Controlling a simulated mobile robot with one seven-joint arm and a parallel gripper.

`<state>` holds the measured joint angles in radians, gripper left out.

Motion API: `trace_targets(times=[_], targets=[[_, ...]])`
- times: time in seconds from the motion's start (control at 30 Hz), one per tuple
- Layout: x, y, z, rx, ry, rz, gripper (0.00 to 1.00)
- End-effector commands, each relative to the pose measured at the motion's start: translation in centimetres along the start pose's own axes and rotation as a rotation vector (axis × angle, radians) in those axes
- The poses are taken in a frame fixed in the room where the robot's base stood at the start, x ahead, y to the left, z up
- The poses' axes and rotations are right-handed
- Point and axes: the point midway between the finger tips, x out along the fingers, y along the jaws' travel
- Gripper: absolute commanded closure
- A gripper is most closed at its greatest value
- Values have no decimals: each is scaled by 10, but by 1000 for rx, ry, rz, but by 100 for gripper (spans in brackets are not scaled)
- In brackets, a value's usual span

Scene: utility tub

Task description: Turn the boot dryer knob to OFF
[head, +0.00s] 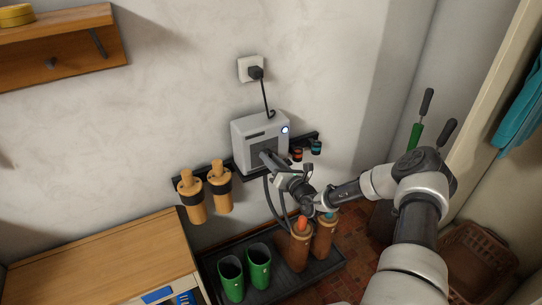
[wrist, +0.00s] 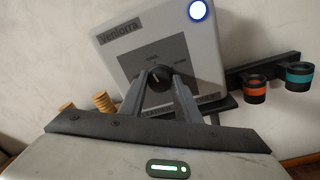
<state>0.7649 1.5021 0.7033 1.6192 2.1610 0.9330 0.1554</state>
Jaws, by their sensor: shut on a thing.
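The boot dryer (head: 258,133) is a white box mounted on the wall. In the wrist view its front (wrist: 190,50) shows the word "Ventorra", a grey panel with small blurred lettering, and a lit round blue-white light (wrist: 198,10) at the top right. The dark round knob (wrist: 159,76) sits on the grey panel. My gripper (wrist: 160,82) is shut on the knob, one finger on each side. A pale mark shows on the knob's face; I cannot tell which label it points to. In the head view my gripper (head: 268,156) hides the knob.
A socket (head: 250,68) with a plug and cord is above the dryer. Orange and teal rings (head: 316,147) hang at right, tan boot forms (head: 218,187) at left. Green boots (head: 258,265) and brown boots (head: 300,248) stand on a tray below. A wooden cabinet (head: 105,258) is at lower left.

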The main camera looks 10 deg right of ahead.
Motion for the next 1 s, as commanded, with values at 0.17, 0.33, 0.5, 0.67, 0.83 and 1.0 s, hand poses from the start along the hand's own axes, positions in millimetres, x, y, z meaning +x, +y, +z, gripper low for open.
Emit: trace_targets(times=[0.17, 0.33, 0.5, 0.67, 0.83, 1.0], targets=[[0, 4, 4, -158, 13, -4, 93], [0, 4, 3, -320, 20, -10, 93], [0, 5, 2, -481, 27, -16, 93], [0, 5, 1, -631, 33, -21, 93], [0, 5, 1, -777, 40, -27, 93], [0, 4, 0, -896, 46, -32, 93]])
